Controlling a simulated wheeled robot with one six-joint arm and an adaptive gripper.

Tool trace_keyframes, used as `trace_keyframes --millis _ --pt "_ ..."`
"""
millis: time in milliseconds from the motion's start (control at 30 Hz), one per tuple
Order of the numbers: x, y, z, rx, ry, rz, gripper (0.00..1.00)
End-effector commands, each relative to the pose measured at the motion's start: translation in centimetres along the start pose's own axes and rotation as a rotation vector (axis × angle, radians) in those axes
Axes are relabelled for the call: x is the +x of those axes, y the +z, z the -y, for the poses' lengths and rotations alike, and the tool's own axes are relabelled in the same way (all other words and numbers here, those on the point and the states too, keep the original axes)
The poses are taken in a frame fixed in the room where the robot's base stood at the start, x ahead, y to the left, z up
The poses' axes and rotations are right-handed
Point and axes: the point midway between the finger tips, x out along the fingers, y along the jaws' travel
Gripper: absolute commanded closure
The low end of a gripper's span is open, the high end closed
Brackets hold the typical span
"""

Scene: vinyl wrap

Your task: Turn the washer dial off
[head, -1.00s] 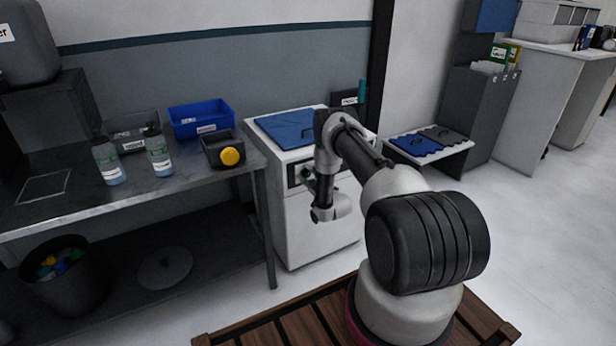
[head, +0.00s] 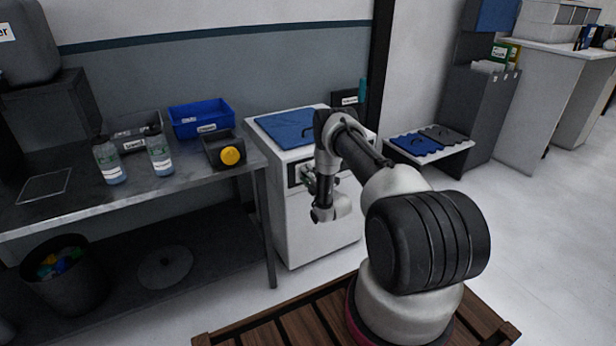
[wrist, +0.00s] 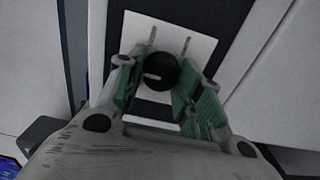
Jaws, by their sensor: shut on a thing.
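The washer (head: 310,235) is a white box-shaped machine with a blue lid, standing at the right end of the bench. Its dial (wrist: 161,72) is a round black knob with a pale pointer mark, on a white plate (wrist: 193,44) set in a dark panel. In the wrist view the pointer lies roughly level, toward the left of the knob. My gripper (wrist: 158,82) has its green-padded fingers on both sides of the dial and is shut on it. In the head view my arm hides the dial and most of the gripper (head: 308,178).
A metal bench (head: 150,192) on the left holds two bottles, a blue bin (head: 201,120) and a black box with a yellow knob (head: 230,156). A black bucket (head: 68,285) stands below it. Open floor lies to the right.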

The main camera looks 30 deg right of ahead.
Motion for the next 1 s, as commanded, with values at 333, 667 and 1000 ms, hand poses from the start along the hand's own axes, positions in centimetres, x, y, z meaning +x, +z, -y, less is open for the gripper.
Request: trace_keyframes --millis 333,667,1000 --pt "0.05 -0.08 0.01 -0.030 0.000 -0.002 0.88" --pt "0.04 -0.10 0.02 -0.029 0.000 -0.002 0.46" --pt "-0.07 -0.02 0.03 -0.028 -0.001 -0.001 0.43"
